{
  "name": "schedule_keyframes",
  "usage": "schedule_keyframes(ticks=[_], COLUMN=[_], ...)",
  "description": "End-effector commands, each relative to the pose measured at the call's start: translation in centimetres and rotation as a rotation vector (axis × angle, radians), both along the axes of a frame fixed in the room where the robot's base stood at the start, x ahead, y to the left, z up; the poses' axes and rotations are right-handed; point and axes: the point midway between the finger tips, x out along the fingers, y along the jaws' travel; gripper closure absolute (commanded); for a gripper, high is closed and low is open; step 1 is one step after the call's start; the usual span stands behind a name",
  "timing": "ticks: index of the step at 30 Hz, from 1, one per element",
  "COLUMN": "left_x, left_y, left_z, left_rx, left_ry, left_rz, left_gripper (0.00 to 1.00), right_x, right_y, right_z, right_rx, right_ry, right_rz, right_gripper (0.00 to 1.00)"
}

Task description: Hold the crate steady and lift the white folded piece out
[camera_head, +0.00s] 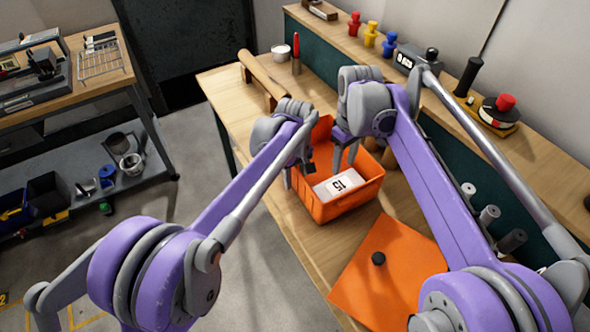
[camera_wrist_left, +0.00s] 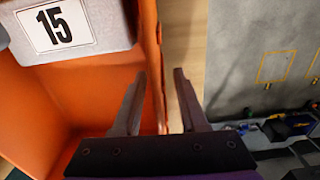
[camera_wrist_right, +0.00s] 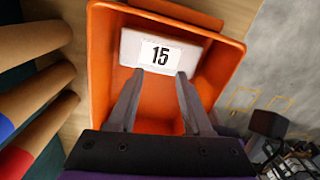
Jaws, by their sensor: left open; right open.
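The orange crate (camera_head: 350,207) stands open on the wooden bench. The white folded piece (camera_head: 324,190), with a black "15" label, lies inside it; it also shows in the right wrist view (camera_wrist_right: 200,55) and partly in the left wrist view (camera_wrist_left: 100,14). My left gripper (camera_head: 299,178) is open at the crate's left wall; in the left wrist view (camera_wrist_left: 157,75) a crate wall (camera_wrist_left: 152,45) runs between its fingers. My right gripper (camera_head: 345,163) is open over the crate; in the right wrist view (camera_wrist_right: 161,73) its fingertips appear at the piece's near edge. Contact cannot be told.
An orange flat panel with a black knob (camera_head: 378,258) lies on the bench in front of the crate. A raised shelf (camera_head: 440,100) with small items runs behind. Open floor (camera_head: 220,280) is at left.

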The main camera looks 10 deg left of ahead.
Motion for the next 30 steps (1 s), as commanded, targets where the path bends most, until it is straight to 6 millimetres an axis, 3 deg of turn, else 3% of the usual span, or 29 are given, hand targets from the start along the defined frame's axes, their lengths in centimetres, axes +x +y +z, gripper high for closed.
schedule_keyframes(ticks=[10,17,30], left_x=[-0.01,-0.01,-0.01], left_y=[0.01,0.00,0.00], left_z=[-0.34,-0.32,-0.31], left_rx=[0.000,0.000,0.000], left_ry=[0.000,0.000,0.000], left_rz=[0.000,0.000,0.000], left_gripper=[0.59,1.00,1.00], right_x=[0.00,0.00,0.00], right_y=[0.00,0.00,0.00], right_z=[0.00,0.00,0.00], right_rx=[0.000,0.000,0.000], right_ry=[0.000,0.000,0.000], right_rz=[0.000,0.000,0.000], right_gripper=[0.50,0.50,0.50])
